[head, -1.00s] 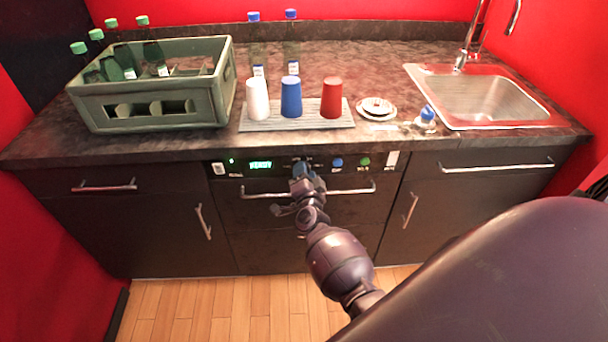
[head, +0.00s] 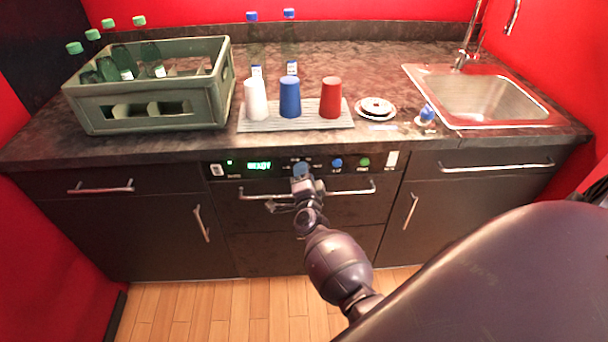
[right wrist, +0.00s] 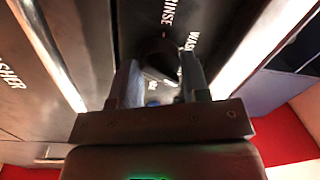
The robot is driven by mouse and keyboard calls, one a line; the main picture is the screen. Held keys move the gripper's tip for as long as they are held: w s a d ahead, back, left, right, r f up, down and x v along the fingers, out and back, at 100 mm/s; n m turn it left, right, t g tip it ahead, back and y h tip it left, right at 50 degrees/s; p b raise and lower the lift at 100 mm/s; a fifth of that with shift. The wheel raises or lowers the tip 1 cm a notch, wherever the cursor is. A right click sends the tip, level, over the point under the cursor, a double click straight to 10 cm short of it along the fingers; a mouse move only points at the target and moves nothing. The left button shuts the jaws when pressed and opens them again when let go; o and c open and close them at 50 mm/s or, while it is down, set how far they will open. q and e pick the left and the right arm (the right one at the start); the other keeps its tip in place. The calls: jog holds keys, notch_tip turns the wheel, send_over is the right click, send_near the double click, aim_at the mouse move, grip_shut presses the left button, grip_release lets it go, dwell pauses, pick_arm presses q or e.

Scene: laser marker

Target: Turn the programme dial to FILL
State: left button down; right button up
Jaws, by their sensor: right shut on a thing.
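The programme dial (right wrist: 157,52) is a dark round knob in the right wrist view, between the two fingers of my right gripper (right wrist: 160,82). The gripper is shut on it. The labels RINSE and WASH show on the panel near the dial, rotated in this view; I cannot read FILL or the dial's pointer. In the head view my right gripper (head: 301,170) is at the middle of the black control panel (head: 228,170) and hides most of the dial. My left gripper is not in view.
The panel has a green lit display (head: 259,165), a blue button (head: 336,163) and a green button (head: 364,162). A long handle (head: 350,190) runs just below. Above, the counter holds a bottle crate (head: 150,115), several cups on a mat (head: 265,126), plates (head: 376,107) and a sink (head: 485,97).

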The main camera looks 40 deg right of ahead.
jog(key=o, duration=0.9)
jog(key=shift+s, duration=0.1)
jog(key=shift+s+a, duration=0.2)
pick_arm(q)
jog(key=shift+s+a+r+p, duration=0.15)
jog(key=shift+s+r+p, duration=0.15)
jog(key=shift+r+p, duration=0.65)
pick_arm(e)
jog(key=v, duration=1)
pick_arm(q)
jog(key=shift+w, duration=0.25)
